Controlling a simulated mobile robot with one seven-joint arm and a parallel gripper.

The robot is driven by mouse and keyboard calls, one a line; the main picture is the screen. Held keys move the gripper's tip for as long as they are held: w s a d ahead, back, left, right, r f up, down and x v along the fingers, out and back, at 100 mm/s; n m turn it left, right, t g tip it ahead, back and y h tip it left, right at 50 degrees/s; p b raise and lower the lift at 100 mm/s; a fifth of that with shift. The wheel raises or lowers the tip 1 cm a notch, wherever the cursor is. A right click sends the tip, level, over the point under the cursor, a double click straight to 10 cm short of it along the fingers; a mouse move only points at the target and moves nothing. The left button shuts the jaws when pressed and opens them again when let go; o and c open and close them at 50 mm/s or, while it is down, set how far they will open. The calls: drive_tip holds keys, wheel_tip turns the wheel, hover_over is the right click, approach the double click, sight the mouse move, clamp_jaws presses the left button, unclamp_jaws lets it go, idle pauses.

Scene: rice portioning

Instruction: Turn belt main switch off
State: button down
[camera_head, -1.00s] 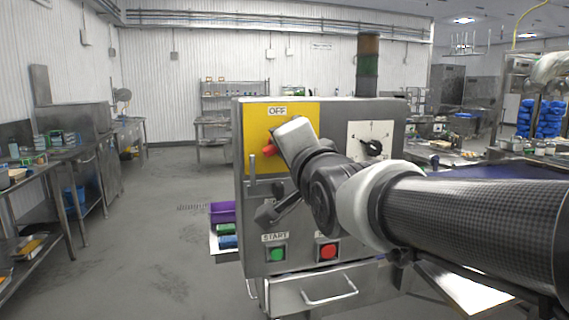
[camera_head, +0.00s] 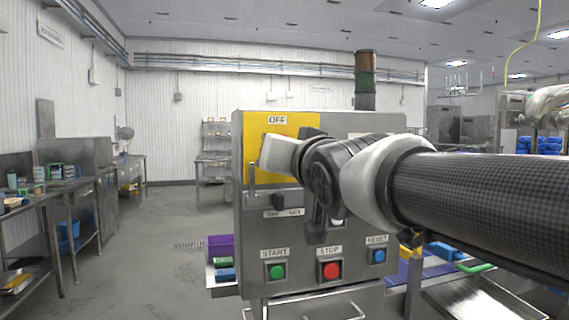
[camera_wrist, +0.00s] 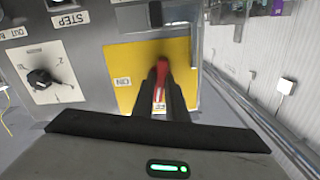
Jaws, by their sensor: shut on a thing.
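The belt main switch has a red handle (camera_wrist: 162,72) on a yellow plate (camera_head: 252,133) of the grey control box. An OFF label (camera_head: 277,119) is at the plate's top, and an ON label (camera_wrist: 122,82) shows in the wrist view. My gripper (camera_wrist: 162,88) is shut on the red handle, with one dark finger on each side. In the head view my gripper (camera_head: 278,152) lies in front of the plate and hides the handle. The handle's exact angle relative to the labels is hard to tell.
A round dial (camera_wrist: 42,80) shows in the wrist view. Open floor lies left of the box.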

drive_tip(key=shift+n, duration=0.6)
drive_tip(key=shift+b, duration=0.3)
drive_tip(key=c, duration=1.8)
unclamp_jaws()
drive_tip(key=shift+o, duration=0.2)
drive_tip(key=p+v, duration=0.1)
drive_tip(key=v, duration=1.6)
drive_tip(key=shift+s, duration=0.25)
drive_tip(key=shift+r, duration=0.1)
